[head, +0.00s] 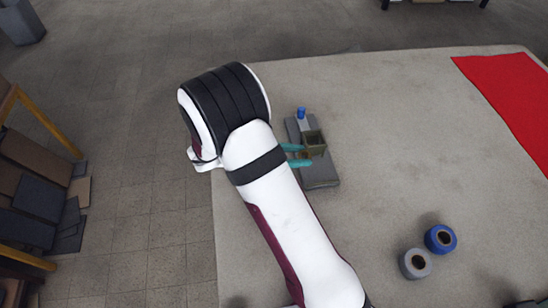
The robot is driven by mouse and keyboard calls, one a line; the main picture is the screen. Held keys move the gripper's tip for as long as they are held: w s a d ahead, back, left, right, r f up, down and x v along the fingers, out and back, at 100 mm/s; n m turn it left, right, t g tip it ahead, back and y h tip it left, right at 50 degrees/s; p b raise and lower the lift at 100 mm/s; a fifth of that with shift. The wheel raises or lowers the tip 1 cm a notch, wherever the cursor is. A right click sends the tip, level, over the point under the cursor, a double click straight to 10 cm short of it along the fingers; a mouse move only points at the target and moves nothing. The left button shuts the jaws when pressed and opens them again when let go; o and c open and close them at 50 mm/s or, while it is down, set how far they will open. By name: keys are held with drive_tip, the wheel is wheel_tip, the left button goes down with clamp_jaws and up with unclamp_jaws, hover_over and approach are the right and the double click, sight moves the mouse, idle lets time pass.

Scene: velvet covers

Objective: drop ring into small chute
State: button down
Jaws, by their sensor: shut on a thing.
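My gripper (305,155) has two teal fingers that show just right of my white arm. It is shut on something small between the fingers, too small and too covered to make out. The fingertips are at the left side of a small olive, open-topped square chute (316,138), overlapping it in this view; I cannot tell if they touch it. The chute stands on a long grey base (321,182). A ring cannot be told apart at the fingers. A small blue piece (301,112) stands at the far end of the base.
A blue roll (440,238) and a grey roll (415,264) stand at the lower right of the pale table (370,100). A red cloth (510,95) covers its far right. A dark object (525,303) is cut off at the bottom edge. The table's middle is clear.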

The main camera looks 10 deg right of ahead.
drive_tip(key=w+d+r, duration=0.1)
drive_tip(key=w, duration=0.1)
drive_tip(key=w+d+r, duration=0.1)
drive_tip(key=w+d, duration=0.1)
drive_tip(key=w, duration=0.1)
drive_tip(key=w+d+r, duration=0.1)
drive_tip(key=w, duration=0.1)
drive_tip(key=shift+w+d+r, duration=0.15)
drive_tip(key=shift+d+r, duration=0.15)
drive_tip(key=shift+w+d+f, duration=0.1)
drive_tip(key=shift+f, duration=2.5)
drive_tip(key=shift+c, duration=1.9)
unclamp_jaws()
